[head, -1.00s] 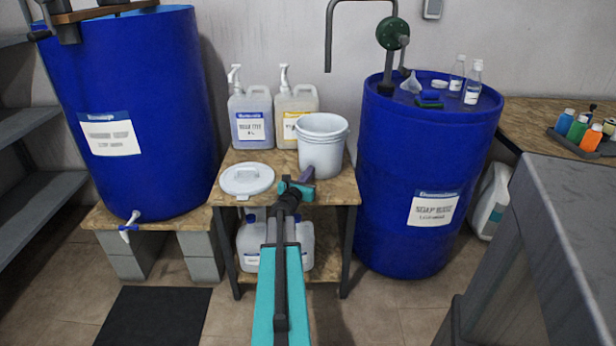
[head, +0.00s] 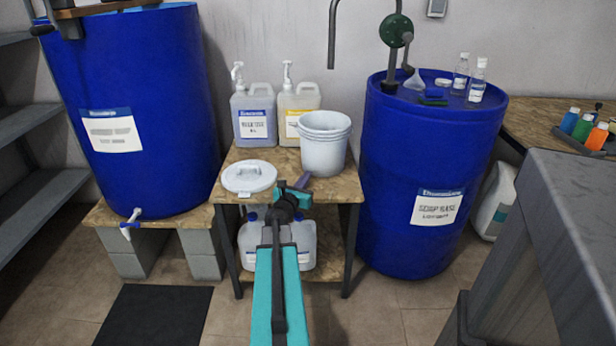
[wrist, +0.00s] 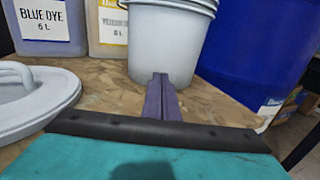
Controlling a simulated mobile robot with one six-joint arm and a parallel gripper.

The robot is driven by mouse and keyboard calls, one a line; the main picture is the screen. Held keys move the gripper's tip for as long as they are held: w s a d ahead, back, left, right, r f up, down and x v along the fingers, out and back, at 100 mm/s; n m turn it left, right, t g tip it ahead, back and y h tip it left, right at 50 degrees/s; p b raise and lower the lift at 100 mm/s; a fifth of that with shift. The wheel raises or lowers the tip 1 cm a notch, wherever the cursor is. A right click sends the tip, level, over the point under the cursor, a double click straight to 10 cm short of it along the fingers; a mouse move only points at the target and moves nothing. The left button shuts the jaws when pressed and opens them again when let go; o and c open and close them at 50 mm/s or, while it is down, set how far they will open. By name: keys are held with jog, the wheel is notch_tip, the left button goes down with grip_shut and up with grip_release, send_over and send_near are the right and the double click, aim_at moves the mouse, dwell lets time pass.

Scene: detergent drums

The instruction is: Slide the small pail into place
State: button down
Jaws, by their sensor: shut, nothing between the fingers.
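The small white pail (head: 322,154) stands upright near the right side of a small wooden table (head: 344,187). It has a doubled rim and also shows in the wrist view (wrist: 172,45). My gripper (head: 304,181) is shut and empty, its purple fingers low over the table at the pail's near left side. In the wrist view the fingertips (wrist: 160,77) overlap the pail's lower wall. I cannot tell whether they touch it; in the head view they look slightly apart from it.
A white lid (head: 249,177) lies left of my gripper. Two pump jugs, blue dye (head: 254,119) and a yellow-labelled one (head: 298,103), stand behind. A blue drum (head: 425,170) stands close right of the table, a larger one (head: 140,100) left. A grey counter (head: 575,200) is at right.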

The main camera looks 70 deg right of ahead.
jog(key=a, duration=0.9)
dwell(0.6)
